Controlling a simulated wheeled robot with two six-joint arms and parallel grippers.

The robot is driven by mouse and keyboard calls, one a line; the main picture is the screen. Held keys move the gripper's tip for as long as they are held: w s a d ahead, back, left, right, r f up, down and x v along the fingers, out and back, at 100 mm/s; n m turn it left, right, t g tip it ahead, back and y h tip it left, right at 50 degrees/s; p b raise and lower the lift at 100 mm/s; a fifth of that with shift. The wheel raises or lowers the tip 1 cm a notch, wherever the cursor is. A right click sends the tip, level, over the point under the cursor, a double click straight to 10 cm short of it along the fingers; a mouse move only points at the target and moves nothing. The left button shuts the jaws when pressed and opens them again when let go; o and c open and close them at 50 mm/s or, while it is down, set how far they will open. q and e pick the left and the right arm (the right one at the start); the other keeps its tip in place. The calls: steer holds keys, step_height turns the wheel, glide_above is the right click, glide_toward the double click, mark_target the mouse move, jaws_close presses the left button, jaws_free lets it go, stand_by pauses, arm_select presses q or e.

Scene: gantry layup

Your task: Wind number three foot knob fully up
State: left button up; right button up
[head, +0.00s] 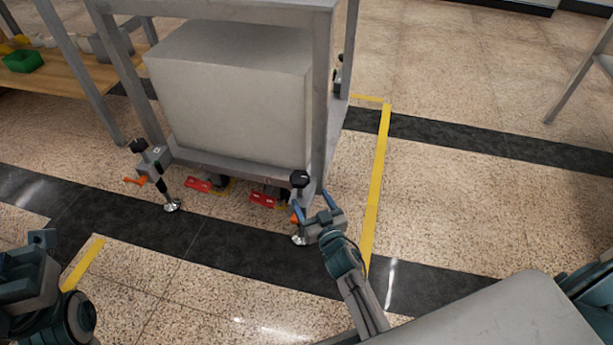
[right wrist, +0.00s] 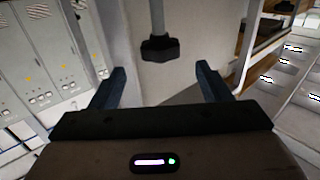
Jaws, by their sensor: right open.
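A grey wheeled frame (head: 322,90) carries a large grey box and has feet with black knobs on top. The front right foot's black knob (head: 299,179) stands at the frame's near corner, with its round pad (head: 299,240) near the floor. My right gripper (head: 313,203) is open beside this foot, a little below the knob. In the right wrist view the knob (right wrist: 160,48) shows on its rod beyond the gap between the open fingers (right wrist: 160,82), apart from both. I cannot read a foot number. My left gripper (head: 42,240) is at the lower left, its jaws unclear.
The front left foot (head: 155,160) has a black knob and an orange lever. Two red caster pedals (head: 262,199) sit under the frame's front edge. A yellow floor line (head: 378,180) runs to the right. A wooden bench (head: 60,75) stands at the far left.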

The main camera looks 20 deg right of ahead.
mark_target(296, 171)
steer(key=w, duration=0.3)
steer(key=w+b, duration=0.1)
steer(key=w, duration=0.5)
steer(key=shift+w+a+b, duration=0.25)
steer(key=shift+a+b, duration=0.05)
steer(key=shift+w, duration=0.6)
steer(key=c, duration=1)
